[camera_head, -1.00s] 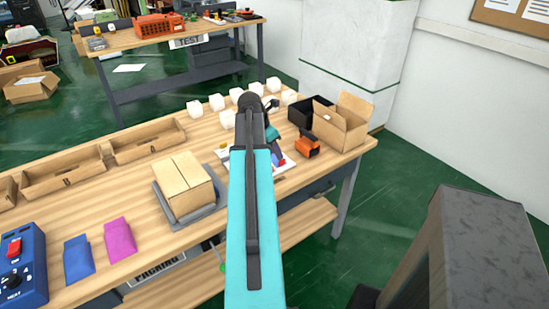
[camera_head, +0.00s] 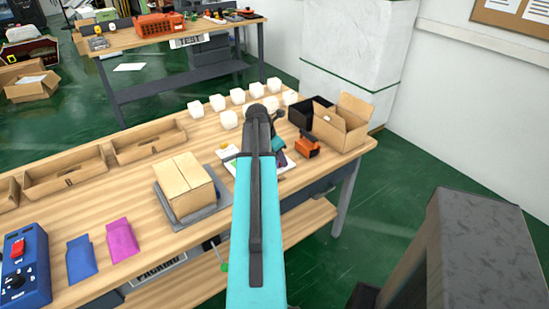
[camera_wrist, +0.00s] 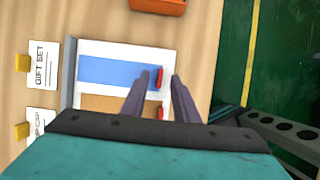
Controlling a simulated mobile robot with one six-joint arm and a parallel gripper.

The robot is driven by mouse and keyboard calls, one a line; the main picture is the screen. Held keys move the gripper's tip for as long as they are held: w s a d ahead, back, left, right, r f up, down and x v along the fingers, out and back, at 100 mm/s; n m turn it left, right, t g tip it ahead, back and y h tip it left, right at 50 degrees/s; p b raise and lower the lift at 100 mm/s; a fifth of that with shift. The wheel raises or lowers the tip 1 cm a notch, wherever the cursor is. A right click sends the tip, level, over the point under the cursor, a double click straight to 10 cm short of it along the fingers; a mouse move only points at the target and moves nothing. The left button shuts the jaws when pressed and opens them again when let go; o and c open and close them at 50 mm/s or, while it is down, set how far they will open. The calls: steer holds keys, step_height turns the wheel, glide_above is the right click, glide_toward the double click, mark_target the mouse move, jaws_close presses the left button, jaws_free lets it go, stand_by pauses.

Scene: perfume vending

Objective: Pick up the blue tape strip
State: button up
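The blue tape strip (camera_wrist: 115,72) lies flat on a white holder (camera_wrist: 120,47) in the wrist view, with a small red piece (camera_wrist: 159,77) at its right end. A tan strip (camera_wrist: 105,103) lies beside it, partly hidden by my gripper, with another red piece at its end. My gripper (camera_wrist: 158,79) is open, its fingertips on either side of the red piece at the blue strip's end. Contact and height cannot be told. In the head view my arm hides the blue strip and most of the white holder (camera_head: 290,168).
An orange tool (camera_head: 307,146), a black bin (camera_head: 308,112) and an open cardboard box (camera_head: 342,126) stand right of the holder. Several white cubes (camera_head: 228,119) are behind. A closed carton (camera_head: 184,186) stands left. Label cards (camera_wrist: 42,62) lie beside the holder.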

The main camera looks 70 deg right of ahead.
steer(key=shift+s+d+f, duration=0.1)
steer(key=shift+d+f, duration=0.05)
steer(key=shift+f, duration=0.35)
jaws_close()
